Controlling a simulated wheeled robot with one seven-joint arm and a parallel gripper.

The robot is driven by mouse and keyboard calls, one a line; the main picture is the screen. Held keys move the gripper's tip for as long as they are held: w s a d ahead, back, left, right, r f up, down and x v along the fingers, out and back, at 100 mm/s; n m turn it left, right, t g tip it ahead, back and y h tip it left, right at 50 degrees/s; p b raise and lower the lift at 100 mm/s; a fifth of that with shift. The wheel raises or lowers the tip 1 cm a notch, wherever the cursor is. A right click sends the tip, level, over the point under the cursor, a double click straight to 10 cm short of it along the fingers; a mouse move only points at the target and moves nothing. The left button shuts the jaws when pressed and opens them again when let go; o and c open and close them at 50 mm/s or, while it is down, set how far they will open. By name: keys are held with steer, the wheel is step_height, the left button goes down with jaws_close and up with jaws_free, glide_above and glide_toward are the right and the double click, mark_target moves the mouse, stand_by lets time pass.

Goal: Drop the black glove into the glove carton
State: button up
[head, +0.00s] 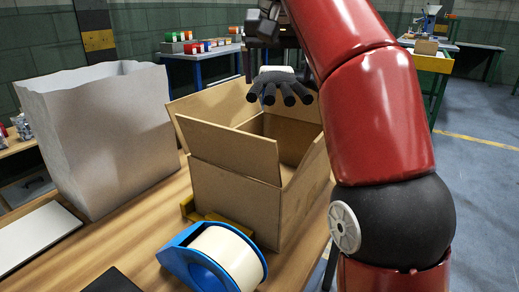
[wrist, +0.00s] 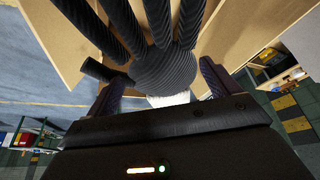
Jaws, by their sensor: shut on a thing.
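The black glove (head: 283,87) hangs with its fingers spread above the open glove carton (head: 235,160) in the head view. The carton is brown cardboard with its flaps up, standing on the wooden table. My gripper (wrist: 160,92) is shut on the glove at its white cuff. In the wrist view the ribbed black glove (wrist: 165,65) sits between the two fingers, and the carton's cardboard (wrist: 255,30) shows beyond it. In the head view my red arm hides part of the carton's right side, and the gripper's fingertips are hard to make out.
A blue tape dispenser (head: 213,258) stands in front of the carton on the wooden table (head: 120,250). A tall grey-white bag (head: 100,135) stands to the left. A pale flat panel (head: 35,235) lies at the left front. Benches with coloured bins stand behind.

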steer(key=shift+s+f, duration=0.2)
steer(key=shift+f, duration=0.45)
steer(key=shift+f+b, duration=0.55)
steer(key=shift+f, duration=1.6)
steer(key=o, duration=0.7)
steer(key=shift+o, duration=0.2)
steer(key=shift+p+v, duration=0.55)
steer(key=shift+v, duration=3.35)
steer(key=shift+d, duration=0.1)
steer(key=shift+s, duration=0.1)
